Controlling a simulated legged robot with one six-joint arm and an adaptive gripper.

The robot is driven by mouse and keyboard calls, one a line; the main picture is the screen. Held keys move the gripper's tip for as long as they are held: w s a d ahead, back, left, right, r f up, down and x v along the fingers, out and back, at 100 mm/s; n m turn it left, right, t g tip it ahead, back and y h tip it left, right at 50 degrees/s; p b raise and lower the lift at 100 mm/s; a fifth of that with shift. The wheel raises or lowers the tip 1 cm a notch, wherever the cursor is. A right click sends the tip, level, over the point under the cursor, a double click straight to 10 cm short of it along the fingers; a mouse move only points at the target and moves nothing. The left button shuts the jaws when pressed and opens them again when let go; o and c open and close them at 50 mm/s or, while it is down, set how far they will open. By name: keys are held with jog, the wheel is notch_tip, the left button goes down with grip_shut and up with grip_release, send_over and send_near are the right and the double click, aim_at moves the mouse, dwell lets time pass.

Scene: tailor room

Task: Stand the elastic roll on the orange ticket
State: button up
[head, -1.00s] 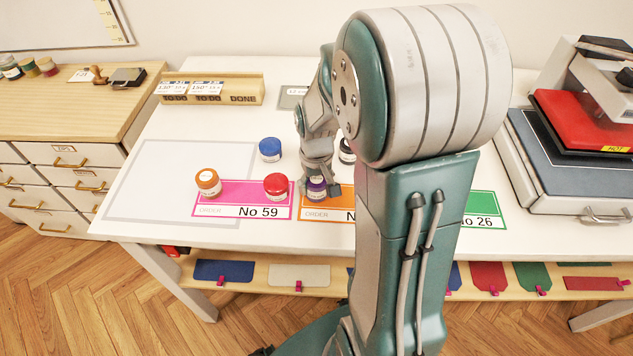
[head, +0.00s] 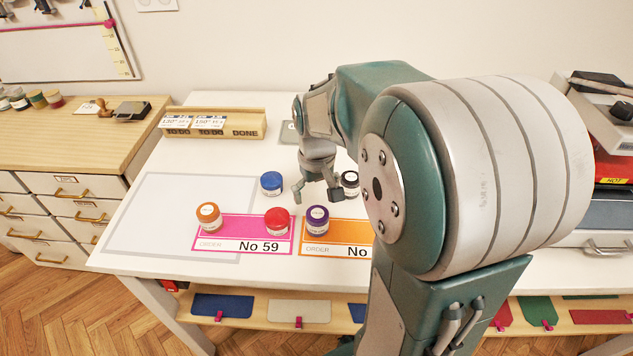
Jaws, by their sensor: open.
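The orange ticket (head: 333,235) lies on the white table, its right part hidden behind my arm. A purple-topped roll (head: 317,219) stands upright on its left part. A red roll (head: 277,221) stands on the pink ticket (head: 228,230), and an orange-brown roll (head: 209,217) stands at that ticket's left end. A blue roll (head: 271,184) and a black roll (head: 350,184) stand farther back. The labels are too small to tell which roll is the elastic. My gripper (head: 318,196) is open and empty, just behind the purple roll and left of the black roll.
A wooden rack (head: 215,124) marked TO DO and DONE stands at the back. A press (head: 615,190) is at the right, partly hidden by my arm. A shelf with coloured pieces (head: 300,308) is below.

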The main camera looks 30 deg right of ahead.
aim_at(316, 214)
jog(key=s+a+r+n+t, duration=0.1)
jog(key=s+a+r+t, duration=0.4)
jog(key=s+a+r, duration=0.4)
jog(key=shift+s+a+r+t, duration=0.3)
jog(key=shift+s+a, duration=0.55)
jog(key=shift+s, duration=1)
